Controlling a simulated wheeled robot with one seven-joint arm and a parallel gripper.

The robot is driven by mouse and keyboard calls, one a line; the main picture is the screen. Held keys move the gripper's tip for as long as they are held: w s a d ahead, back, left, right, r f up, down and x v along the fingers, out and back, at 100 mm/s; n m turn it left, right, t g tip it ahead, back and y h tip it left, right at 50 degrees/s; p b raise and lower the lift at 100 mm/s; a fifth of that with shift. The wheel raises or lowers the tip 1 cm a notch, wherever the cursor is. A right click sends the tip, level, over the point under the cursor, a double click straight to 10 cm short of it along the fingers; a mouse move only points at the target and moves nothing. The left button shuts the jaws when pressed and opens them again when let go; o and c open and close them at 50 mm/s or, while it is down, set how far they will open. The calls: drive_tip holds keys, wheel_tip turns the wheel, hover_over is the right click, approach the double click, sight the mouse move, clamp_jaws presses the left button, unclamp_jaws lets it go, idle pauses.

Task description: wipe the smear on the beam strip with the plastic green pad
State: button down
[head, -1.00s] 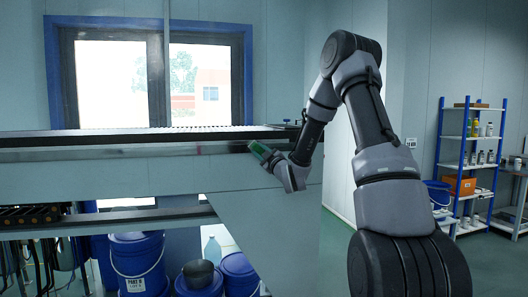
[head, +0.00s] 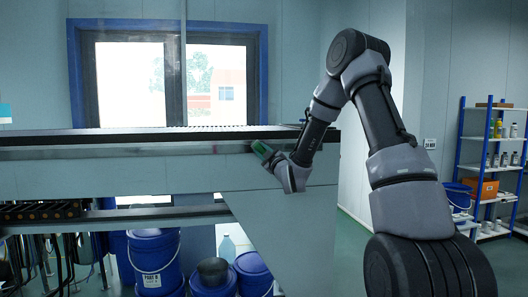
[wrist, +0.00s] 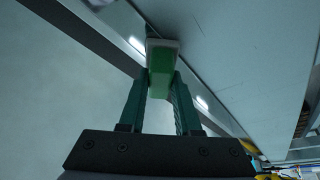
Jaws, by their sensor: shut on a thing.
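The green pad (head: 262,150) is held at the tip of my gripper (head: 273,160), in front of the beam strip (head: 130,152), a shiny metal band along the beam's face. In the wrist view the pad (wrist: 161,82) sits between the two teal fingers of my gripper (wrist: 162,88), which are shut on it. Its pale far end overlaps the strip (wrist: 125,27), which runs diagonally. I cannot tell whether the pad touches the strip. I cannot make out the smear clearly in either view; the pad and gripper cover part of the strip.
The long beam (head: 100,180) spans the left and middle, with a window behind it. Blue buckets (head: 155,262) and a clear bottle (head: 227,248) stand below. A blue-framed shelf (head: 490,160) with bottles is at the far right. Open floor lies between.

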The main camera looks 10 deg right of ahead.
drive_tip(key=shift+a, duration=0.1)
drive_tip(key=shift+s, duration=2.95)
drive_tip(key=shift+s, duration=0.1)
drive_tip(key=shift+s, duration=1.4)
